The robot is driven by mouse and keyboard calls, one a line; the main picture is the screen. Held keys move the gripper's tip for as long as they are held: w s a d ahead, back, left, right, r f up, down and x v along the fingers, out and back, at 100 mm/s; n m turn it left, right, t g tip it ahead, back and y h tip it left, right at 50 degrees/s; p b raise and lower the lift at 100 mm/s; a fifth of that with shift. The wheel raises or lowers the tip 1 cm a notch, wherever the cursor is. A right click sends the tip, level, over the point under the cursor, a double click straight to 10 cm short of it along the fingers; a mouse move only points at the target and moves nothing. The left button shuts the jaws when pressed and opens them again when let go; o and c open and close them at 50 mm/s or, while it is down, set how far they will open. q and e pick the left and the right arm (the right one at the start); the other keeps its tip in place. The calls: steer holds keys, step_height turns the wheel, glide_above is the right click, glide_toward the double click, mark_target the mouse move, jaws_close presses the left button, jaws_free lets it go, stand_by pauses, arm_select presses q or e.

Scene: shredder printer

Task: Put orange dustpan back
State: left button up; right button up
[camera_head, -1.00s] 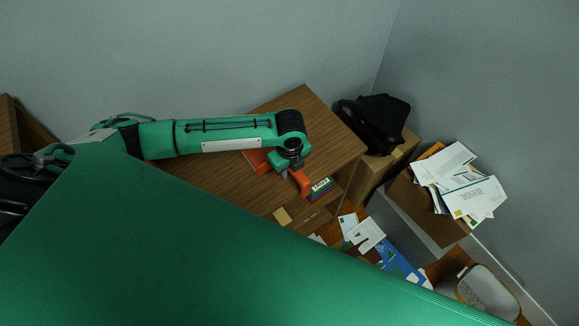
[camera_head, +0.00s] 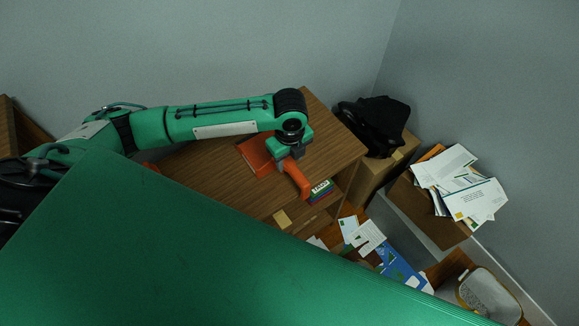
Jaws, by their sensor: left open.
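The orange dustpan (camera_head: 255,156) lies on the wooden desk (camera_head: 215,190). Its flat pan is to the left and its handle (camera_head: 298,179) points down-right toward the desk edge. My left gripper (camera_head: 287,161) is right at the dustpan, over the part between pan and handle. It is open; its fingers are small and partly hidden by the wrist, so I cannot tell if they touch the dustpan. My right gripper is not in view.
Colourful books (camera_head: 320,192) stand in the desk's shelf beside the handle. A black bag (camera_head: 375,124) sits on a cardboard box (camera_head: 380,178). A bin overflows with papers (camera_head: 460,185). More papers (camera_head: 367,236) lie on the floor. A small orange thing (camera_head: 151,167) shows under my left arm.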

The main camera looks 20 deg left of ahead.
arm_select(q)
step_height(320, 180, up, 5)
steer(key=shift+r, duration=0.15)
stand_by(0.5)
